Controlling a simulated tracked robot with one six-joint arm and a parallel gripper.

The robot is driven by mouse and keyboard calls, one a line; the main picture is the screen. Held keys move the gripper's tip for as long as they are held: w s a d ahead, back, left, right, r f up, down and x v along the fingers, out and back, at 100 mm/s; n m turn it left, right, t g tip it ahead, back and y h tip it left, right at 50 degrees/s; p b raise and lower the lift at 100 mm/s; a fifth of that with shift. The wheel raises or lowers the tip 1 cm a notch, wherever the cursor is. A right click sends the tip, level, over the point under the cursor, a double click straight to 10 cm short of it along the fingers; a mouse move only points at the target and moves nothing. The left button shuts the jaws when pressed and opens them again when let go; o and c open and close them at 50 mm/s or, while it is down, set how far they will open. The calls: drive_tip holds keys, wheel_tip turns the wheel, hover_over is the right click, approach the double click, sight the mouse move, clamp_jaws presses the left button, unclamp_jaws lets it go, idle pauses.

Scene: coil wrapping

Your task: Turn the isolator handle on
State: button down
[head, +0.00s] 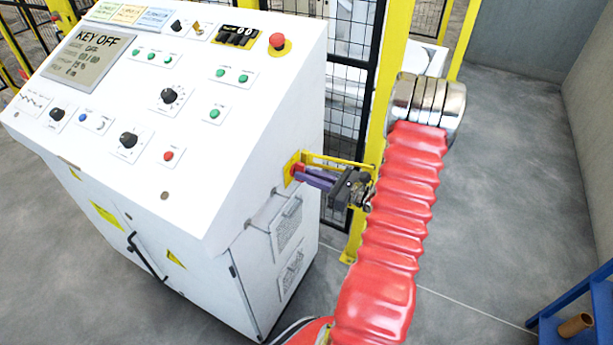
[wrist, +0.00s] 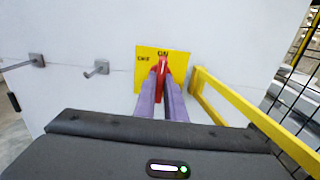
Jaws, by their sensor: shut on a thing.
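The isolator handle is red and sits on a yellow plate on the right side wall of the white console. In the wrist view the handle (wrist: 163,67) stands about upright, its top pointing at the label at the plate's top edge, which looks like "ON". A second label at the plate's left is hard to read. The yellow plate (wrist: 145,72) is partly covered by my fingers. My gripper (wrist: 164,78) has its purple fingers shut on the handle, one on each side. In the head view my gripper (head: 302,174) reaches the handle (head: 296,169) from the right.
The console (head: 225,140) has a sloped panel with buttons, knobs and a display (head: 88,55) reading "KEY OFF". A yellow bar (wrist: 235,115) juts out just right of the plate. Two pegs (wrist: 97,69) stick out at left. Black mesh fencing (wrist: 300,75) stands at right.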

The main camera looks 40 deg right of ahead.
drive_tip(key=shift+a+f, duration=0.1)
drive_tip(key=shift+f, duration=0.1)
drive_tip(key=c, duration=1.8)
unclamp_jaws()
drive_tip(key=shift+r, duration=0.15)
drive_tip(key=v, duration=1.3)
drive_tip(key=shift+s, duration=0.4)
